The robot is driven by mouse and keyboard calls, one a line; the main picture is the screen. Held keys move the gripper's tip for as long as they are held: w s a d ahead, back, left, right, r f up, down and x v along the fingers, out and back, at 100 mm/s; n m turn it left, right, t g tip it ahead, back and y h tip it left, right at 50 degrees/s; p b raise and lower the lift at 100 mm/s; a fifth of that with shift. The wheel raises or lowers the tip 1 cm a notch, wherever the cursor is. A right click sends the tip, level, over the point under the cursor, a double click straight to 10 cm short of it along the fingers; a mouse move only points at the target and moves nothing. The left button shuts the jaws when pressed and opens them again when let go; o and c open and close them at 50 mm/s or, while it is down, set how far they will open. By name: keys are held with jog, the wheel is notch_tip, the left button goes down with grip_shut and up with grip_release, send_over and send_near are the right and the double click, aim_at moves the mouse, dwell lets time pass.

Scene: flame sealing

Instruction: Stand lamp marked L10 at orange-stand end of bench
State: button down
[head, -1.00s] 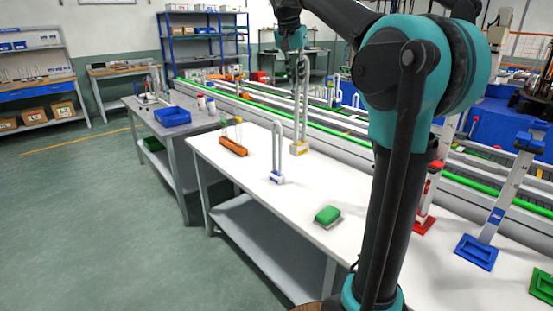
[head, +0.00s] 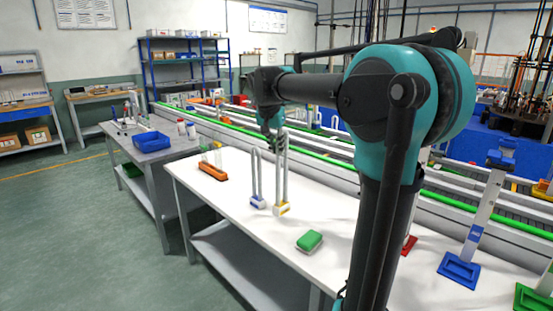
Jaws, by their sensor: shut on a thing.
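My gripper (head: 275,145) points down over the white bench (head: 345,208) and is shut on the upper part of a tall U-shaped lamp with a yellow-marked base (head: 282,209). The lamp hangs upright; I cannot tell whether its base touches the bench. A second U-shaped lamp with a blue-marked base (head: 257,201) stands upright on the bench just left of it, apparently apart. The orange stand (head: 212,172), holding upright clear tubes, is at the far left end of the bench. No lamp's L10 marking is legible.
A green-topped block (head: 309,240) lies on the bench nearer me. Blue (head: 459,270) and red-based fixtures stand at the right. A side table with a blue bin (head: 151,141) is at the left. A conveyor runs behind the bench. Bare bench lies between the orange stand and the blue-marked lamp.

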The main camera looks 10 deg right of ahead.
aim_at(277, 161)
jog(key=shift+f, duration=1.95)
jog(key=c, duration=1.5)
grip_release()
jog(key=shift+f, duration=0.1)
jog(key=shift+c, duration=0.2)
jog(key=v, duration=1.2)
